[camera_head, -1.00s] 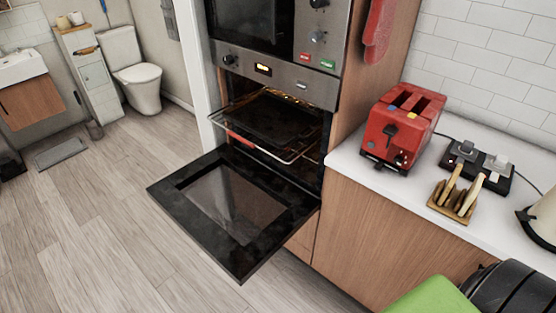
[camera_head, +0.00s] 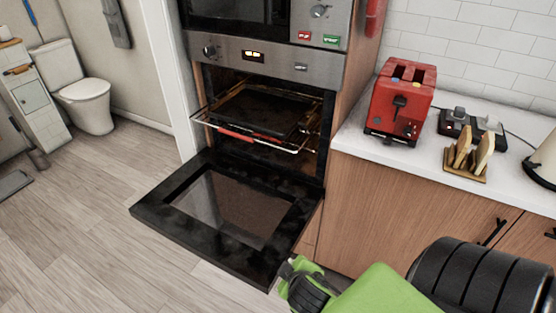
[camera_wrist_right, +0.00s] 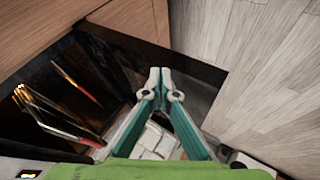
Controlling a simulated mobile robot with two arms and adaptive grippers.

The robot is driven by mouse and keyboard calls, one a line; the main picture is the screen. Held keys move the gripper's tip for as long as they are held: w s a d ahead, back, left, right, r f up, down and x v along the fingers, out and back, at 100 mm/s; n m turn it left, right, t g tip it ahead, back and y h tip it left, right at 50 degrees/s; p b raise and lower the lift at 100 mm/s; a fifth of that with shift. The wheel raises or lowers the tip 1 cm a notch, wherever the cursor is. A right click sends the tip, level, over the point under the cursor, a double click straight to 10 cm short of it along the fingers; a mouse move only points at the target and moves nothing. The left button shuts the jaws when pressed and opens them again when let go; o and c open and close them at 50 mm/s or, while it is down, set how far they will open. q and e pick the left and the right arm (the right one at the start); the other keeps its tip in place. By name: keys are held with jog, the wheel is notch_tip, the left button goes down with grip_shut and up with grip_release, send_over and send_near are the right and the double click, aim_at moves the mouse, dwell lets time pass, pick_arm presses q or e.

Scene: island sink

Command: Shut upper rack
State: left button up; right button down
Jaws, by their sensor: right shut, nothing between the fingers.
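The upper rack (camera_head: 250,138) is a wire rack with a red strip along its front edge. It sticks partly out of the open oven, above the lowered oven door (camera_head: 166,206). In the right wrist view the rack (camera_wrist_right: 62,130) shows at the left, with its red strip. My right gripper (camera_head: 290,268) is at the bottom of the head view, near the door's front right corner and apart from the rack. In the right wrist view its green fingers (camera_wrist_right: 159,76) meet at the tips with nothing held. My left gripper is not in view.
A dark tray (camera_head: 262,112) sits inside the oven. The black door lies flat out in front of it. The counter (camera_head: 352,128) at the right holds a red toaster (camera_head: 400,100) and a toast rack (camera_head: 468,158). The wood floor (camera_head: 90,250) at the left is clear.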

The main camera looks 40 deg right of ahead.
jog(key=w+d+r+n+t+h, duration=0.1)
jog(key=w+d+r+n+t, duration=0.2)
jog(key=w+r+n+t, duration=0.35)
jog(key=w+d+r+n+t+h, duration=0.1)
jog(key=w+d+r+n+t, duration=0.25)
jog(key=w+r, duration=0.55)
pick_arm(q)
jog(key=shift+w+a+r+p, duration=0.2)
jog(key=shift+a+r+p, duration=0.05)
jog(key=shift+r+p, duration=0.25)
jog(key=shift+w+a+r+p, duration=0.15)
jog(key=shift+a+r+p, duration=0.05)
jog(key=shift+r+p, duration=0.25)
pick_arm(e)
jog(key=w+d+r, duration=0.1)
jog(key=w+d, duration=0.6)
jog(key=w, duration=0.1)
jog(key=shift+d+r+g+h, duration=0.25)
jog(key=shift+d+g+h, duration=0.05)
jog(key=shift+d, duration=0.05)
jog(key=shift+w, duration=0.1)
